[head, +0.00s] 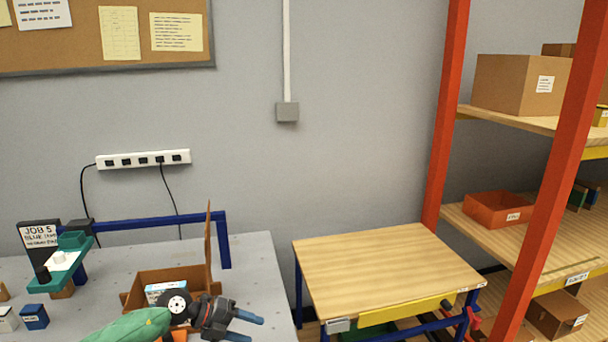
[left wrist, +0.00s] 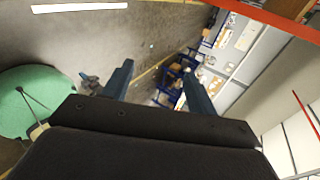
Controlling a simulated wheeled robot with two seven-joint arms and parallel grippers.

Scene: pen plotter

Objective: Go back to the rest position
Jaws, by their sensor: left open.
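My left gripper (head: 250,329) is at the bottom of the head view, in front of the grey table and the cardboard box, with its blue fingers pointing right. It is open. In the left wrist view its two fingers (left wrist: 157,88) stand apart with nothing between them. My right gripper does not show clearly in either view.
A grey table (head: 255,262) holds an open cardboard box (head: 133,298), a teal plotter part (head: 66,262), a job sign (head: 40,236) and small ink boxes (head: 34,316). A bare wooden-topped table (head: 385,265) stands right, beside an orange-framed shelf (head: 448,110).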

